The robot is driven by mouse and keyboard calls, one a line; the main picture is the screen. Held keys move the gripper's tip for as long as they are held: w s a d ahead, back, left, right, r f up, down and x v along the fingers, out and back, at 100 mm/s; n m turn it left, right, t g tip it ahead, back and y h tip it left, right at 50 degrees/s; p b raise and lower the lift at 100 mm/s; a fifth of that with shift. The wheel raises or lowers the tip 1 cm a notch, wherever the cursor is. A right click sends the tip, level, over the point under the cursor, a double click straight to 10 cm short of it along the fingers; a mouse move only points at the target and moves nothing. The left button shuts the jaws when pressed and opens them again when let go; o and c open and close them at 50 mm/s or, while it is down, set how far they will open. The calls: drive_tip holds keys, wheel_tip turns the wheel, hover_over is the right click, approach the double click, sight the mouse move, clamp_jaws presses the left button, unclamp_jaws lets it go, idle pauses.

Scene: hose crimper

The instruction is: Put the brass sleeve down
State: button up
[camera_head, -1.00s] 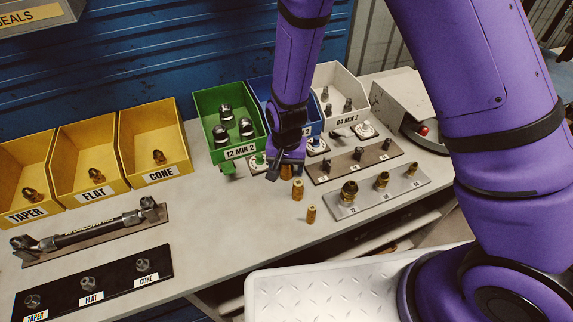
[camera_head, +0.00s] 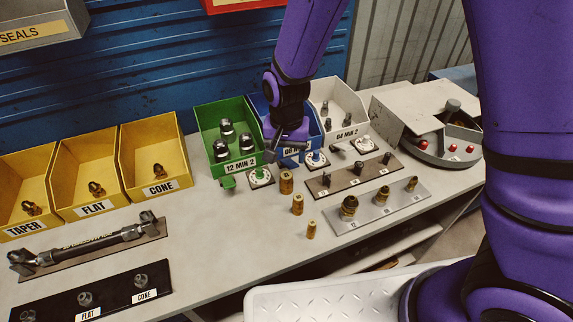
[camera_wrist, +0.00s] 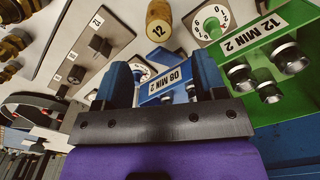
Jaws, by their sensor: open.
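Three brass sleeves stand upright on the bench top: the largest (camera_head: 286,181) at the back, a middle one (camera_head: 297,204) in front of it, and the smallest (camera_head: 311,229) nearest the front edge. In the wrist view a brass sleeve marked 12 (camera_wrist: 158,32) stands beyond the fingertips. My gripper (camera_head: 287,147) is above and behind the largest sleeve, in front of the blue bin, apart from the sleeve. In the wrist view its two blue fingers (camera_wrist: 162,78) are spread with nothing held between them.
Green bin (camera_head: 222,180), blue bin (camera_head: 258,108) and white bin (camera_head: 350,102) stand behind, with dials in front. A plate with brass fittings (camera_head: 376,212) lies right of the sleeves. A grey machine with red buttons (camera_head: 424,140) is at right. Bench left of the sleeves is clear.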

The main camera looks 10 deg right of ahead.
drive_tip(key=s+d+r+n+t+y, duration=0.1)
drive_tip(key=s+d+r, duration=0.1)
drive_tip(key=d+r, duration=0.65)
drive_tip(key=s+d+r+t, duration=0.15)
drive_tip(key=d+r, duration=0.35)
drive_tip(key=r, duration=0.7)
drive_tip(key=s+d+r+n+t, duration=0.1)
drive_tip(key=s+d+r, duration=0.3)
drive_tip(key=s, duration=0.4)
drive_tip(key=s+d+r+t+h, duration=0.1)
drive_tip(key=s+d+r, duration=0.4)
drive_tip(key=s+d, duration=0.2)
drive_tip(key=shift+s+r+n+t, duration=0.15)
drive_tip(key=shift+s+n+t, duration=0.2)
drive_tip(key=shift+n, duration=0.05)
